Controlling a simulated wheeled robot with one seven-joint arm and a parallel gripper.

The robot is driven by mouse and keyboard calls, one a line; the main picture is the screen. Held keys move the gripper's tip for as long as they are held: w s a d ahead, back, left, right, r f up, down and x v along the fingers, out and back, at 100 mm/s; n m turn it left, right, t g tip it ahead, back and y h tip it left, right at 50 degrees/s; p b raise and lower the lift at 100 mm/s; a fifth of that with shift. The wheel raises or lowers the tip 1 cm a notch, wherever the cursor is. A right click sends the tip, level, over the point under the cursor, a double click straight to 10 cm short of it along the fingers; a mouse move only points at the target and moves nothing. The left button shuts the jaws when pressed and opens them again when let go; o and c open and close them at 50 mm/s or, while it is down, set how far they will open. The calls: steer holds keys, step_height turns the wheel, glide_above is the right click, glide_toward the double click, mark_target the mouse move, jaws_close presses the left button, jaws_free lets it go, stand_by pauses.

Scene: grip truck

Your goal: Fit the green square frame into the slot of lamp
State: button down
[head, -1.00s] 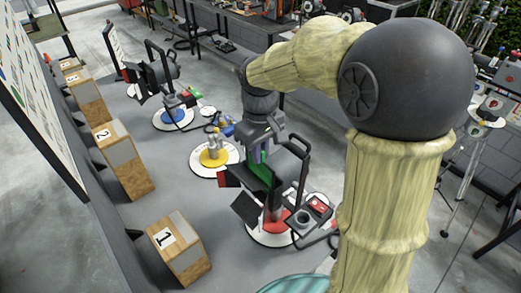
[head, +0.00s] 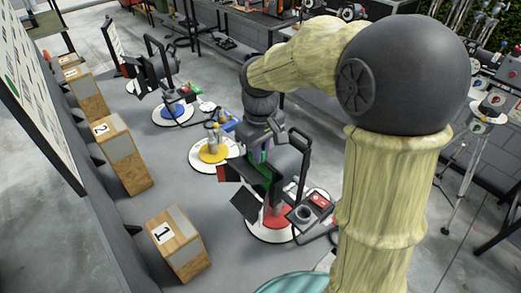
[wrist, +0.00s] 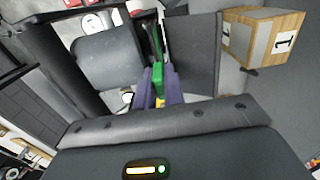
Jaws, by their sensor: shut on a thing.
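The lamp (head: 286,172) is dark, with black barn-door flaps (head: 244,205) and a tall handle. It stands over a red-and-white round base at the lower middle of the head view. My gripper (head: 261,155) is over the lamp's front side, pointing down. It is shut on the green square frame (head: 261,174), which shows as a dark green strip between the flaps and the lamp body. In the wrist view, the frame's bright green edge (wrist: 157,74) lies between the purple fingers (wrist: 160,90). The lower frame is hidden, so I cannot tell how deep it sits.
A wooden box marked 1 (head: 178,240) stands left of the lamp; it also shows in the wrist view (wrist: 262,36). A box marked 2 (head: 122,155) and another lamp (head: 150,70) stand farther back. A yellow-topped disc (head: 212,154) lies behind the lamp.

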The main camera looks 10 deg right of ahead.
steer(key=shift+f+b, duration=0.85)
steer(key=shift+f, duration=0.55)
steer(key=c, duration=1.5)
jaws_free()
steer(key=shift+r, duration=0.1)
steer(key=shift+o, duration=0.2)
steer(key=shift+w+r, duration=0.1)
steer(key=shift+r, duration=0.15)
steer(key=shift+o, duration=0.3)
step_height(320, 180, up, 17)
steer(key=b, duration=0.1)
steer(key=shift+f, duration=0.1)
